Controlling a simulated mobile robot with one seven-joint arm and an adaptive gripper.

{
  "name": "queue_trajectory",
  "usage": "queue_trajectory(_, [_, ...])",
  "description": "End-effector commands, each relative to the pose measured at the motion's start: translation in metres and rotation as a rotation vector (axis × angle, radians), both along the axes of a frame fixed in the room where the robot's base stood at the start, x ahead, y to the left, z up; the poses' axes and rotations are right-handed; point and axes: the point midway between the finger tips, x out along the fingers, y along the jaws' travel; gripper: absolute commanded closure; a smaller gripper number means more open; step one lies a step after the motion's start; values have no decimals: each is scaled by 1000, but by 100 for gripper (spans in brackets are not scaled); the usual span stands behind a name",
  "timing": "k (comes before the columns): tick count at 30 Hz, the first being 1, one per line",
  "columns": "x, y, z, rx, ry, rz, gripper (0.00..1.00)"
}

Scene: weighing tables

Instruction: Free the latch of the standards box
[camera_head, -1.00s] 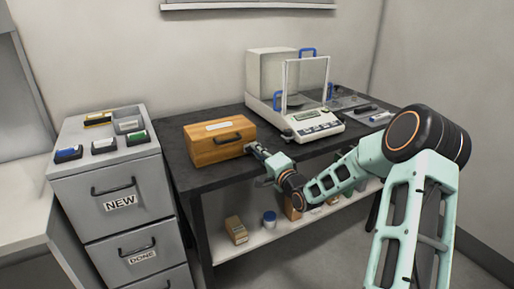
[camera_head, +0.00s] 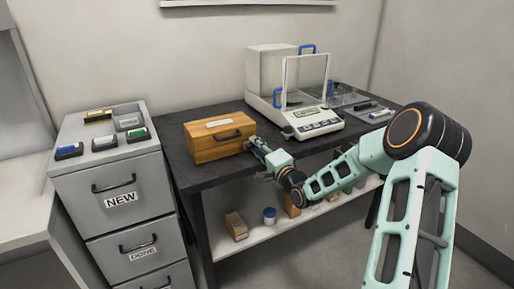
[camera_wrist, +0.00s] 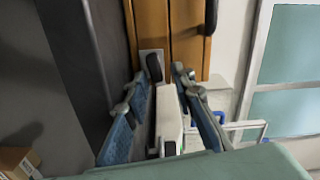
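The standards box (camera_head: 205,150) is a closed orange-brown wooden case with a dark handle and a pale label, on the black table. Its front right end is beside my gripper (camera_head: 254,145). In the wrist view, the box (camera_wrist: 184,40) fills the top middle, with a seam between lid and body. A black latch (camera_wrist: 154,68) on a small metal plate sits across that seam. My gripper (camera_wrist: 160,76) has its two fingers apart, one on each side of the latch's line. I cannot tell whether either finger touches the latch. The latch is not distinguishable in the head view.
A white balance (camera_head: 318,128) with a glass shield stands right of the box. A grey cabinet (camera_head: 118,205) with small boxes on top is at left. The table's front edge (camera_head: 225,180) passes below my arm. A lower shelf (camera_head: 250,242) holds small containers.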

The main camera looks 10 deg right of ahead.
Motion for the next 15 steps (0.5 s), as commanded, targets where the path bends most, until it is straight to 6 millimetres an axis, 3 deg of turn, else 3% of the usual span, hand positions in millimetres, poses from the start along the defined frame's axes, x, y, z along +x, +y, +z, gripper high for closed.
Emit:
queue_trajectory(8, [-1,-1,-6,-29,1,-1,72])
queue_trajectory(15, [-1,0,-5,-259,-76,-2,72])
